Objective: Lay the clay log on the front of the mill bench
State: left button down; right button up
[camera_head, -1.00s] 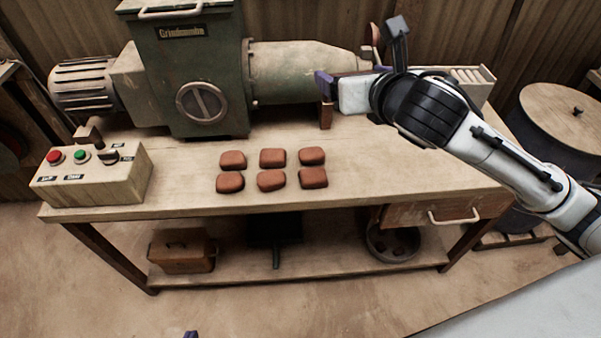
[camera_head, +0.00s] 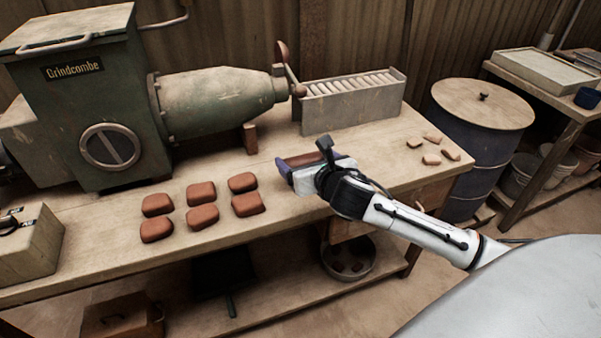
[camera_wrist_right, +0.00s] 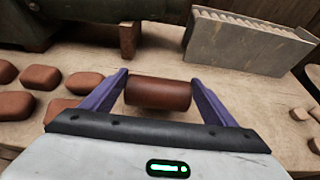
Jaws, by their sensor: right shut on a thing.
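The clay log (camera_wrist_right: 158,93) is a reddish-brown cylinder lying crosswise between the two purple fingers of my right gripper (camera_wrist_right: 158,92) in the right wrist view. The gripper is shut on its two ends. In the head view my right gripper (camera_head: 298,163) is over the front part of the mill bench (camera_head: 215,242), right of the clay pieces, and mostly hides the log. I cannot tell whether the log touches the bench top. The green mill (camera_head: 215,97) stands at the back of the bench. My left gripper is not in view.
Several clay pieces (camera_head: 201,192) lie in two rows left of the gripper. A grey slotted box (camera_head: 352,105) stands behind it. Small tan chunks (camera_head: 431,159) lie at the bench's right end. A lidded drum (camera_head: 480,150) stands beyond. The bench front between clay pieces and gripper is bare.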

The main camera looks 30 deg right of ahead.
notch_tip(320, 180, down, 3)
jog(key=shift+f+b, duration=0.1)
jog(key=shift+b, duration=0.3)
jog(key=o, duration=1.4)
jog(key=shift+f, duration=0.15)
